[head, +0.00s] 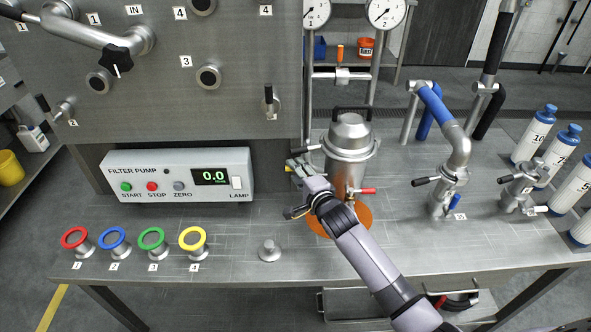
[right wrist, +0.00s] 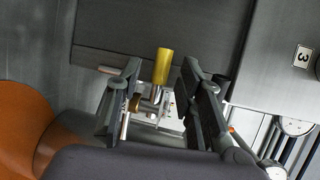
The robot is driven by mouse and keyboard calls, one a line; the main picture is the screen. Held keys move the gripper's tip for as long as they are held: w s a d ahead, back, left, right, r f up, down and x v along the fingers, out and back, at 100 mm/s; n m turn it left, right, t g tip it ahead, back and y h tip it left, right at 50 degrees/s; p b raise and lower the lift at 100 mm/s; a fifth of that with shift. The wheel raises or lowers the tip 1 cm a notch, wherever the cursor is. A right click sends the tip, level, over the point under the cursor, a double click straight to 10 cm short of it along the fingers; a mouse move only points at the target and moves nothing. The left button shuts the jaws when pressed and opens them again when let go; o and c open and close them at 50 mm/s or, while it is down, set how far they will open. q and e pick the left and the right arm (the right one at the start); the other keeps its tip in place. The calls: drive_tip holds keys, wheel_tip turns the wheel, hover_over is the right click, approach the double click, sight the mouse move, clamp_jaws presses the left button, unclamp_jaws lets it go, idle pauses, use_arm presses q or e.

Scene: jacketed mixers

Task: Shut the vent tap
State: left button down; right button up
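No label here names the vent tap. A small tap with a yellow handle (right wrist: 163,66) shows in the right wrist view, with metal fittings below it. It lies between the two fingers of my right gripper (right wrist: 160,100), which are spread apart with a gap on both sides of the handle. In the head view my right gripper (head: 297,189) is at the left side of the steel vessel (head: 350,145), and its fingers hide most of what is there. A red-handled tap (head: 363,191) sits low on the vessel's front. My left gripper is not in view.
The filter pump box (head: 178,177) reads 0.0 at the left. Coloured rings (head: 150,238) stand along the front edge. A bent pipe with a blue sleeve (head: 435,105) and a valve (head: 520,183) stand to the right. White bottles (head: 533,133) line the right edge.

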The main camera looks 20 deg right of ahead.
drive_tip(key=shift+w+a+f, duration=0.1)
drive_tip(key=shift+w, duration=0.55)
drive_tip(key=shift+c, duration=0.2)
clamp_jaws()
idle(0.3)
